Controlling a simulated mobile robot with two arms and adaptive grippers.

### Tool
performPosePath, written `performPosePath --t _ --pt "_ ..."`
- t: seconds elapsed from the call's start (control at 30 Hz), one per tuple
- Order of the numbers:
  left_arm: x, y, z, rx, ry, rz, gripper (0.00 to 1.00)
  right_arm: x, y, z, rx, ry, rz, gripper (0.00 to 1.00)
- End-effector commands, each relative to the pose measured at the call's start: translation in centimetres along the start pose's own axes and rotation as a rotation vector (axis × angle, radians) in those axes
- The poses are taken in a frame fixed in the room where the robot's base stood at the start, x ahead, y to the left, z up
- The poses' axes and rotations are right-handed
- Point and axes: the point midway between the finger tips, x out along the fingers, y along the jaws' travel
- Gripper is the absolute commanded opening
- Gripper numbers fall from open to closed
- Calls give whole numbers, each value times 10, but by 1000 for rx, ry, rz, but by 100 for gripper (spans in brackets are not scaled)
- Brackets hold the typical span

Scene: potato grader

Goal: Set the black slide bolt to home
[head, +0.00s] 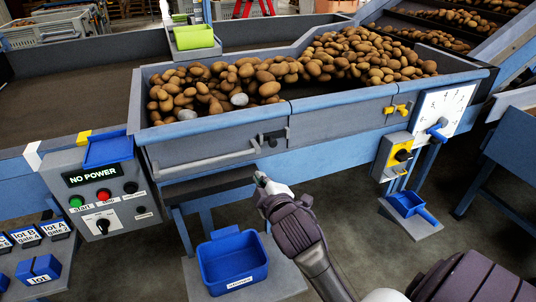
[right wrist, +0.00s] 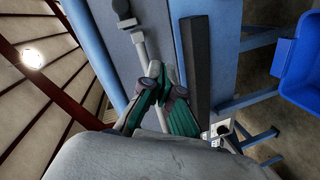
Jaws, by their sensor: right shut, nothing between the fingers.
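The black slide bolt (head: 271,138) is on the front wall of the potato hopper (head: 215,133), close to the right end of a long grey bar handle (head: 205,161). Its exact slide position is too small to tell. My right gripper (head: 261,178) is below the bolt, in front of the hopper's lower edge, apart from the bolt. In the right wrist view its green-sided fingers (right wrist: 159,80) are shut and empty, beside the grey bar. A black piece, seemingly the bolt (right wrist: 122,10), shows at the top edge there. My left gripper is not in view.
A yellow bolt (head: 397,109) sits further right on the hopper. A control panel (head: 103,190) reading "NO POWER" stands at left, and a yellow switch box (head: 396,156) at right. A blue bin (head: 233,262) is below my right gripper.

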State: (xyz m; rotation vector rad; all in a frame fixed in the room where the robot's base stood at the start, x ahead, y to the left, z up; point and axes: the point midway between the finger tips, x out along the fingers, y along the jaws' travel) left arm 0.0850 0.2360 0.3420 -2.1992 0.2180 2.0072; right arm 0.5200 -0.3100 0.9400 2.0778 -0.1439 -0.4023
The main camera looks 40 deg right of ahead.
Motion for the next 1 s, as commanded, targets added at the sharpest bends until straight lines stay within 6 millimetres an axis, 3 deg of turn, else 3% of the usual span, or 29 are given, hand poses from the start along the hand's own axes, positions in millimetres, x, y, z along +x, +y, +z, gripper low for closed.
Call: performPosePath --t 0.1,0.2,0.57,0.77,1.0 --pt "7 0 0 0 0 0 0 -20 37 -11 -31 22 86 0" --pt "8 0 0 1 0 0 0 -28 51 -14 -43 25 115 0" --pt "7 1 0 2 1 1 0 -28 54 -16 -44 27 119 0" --pt "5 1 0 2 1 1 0 -7 57 -17 -43 28 120 0" --pt "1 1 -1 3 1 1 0 44 63 -19 -41 28 119 0"
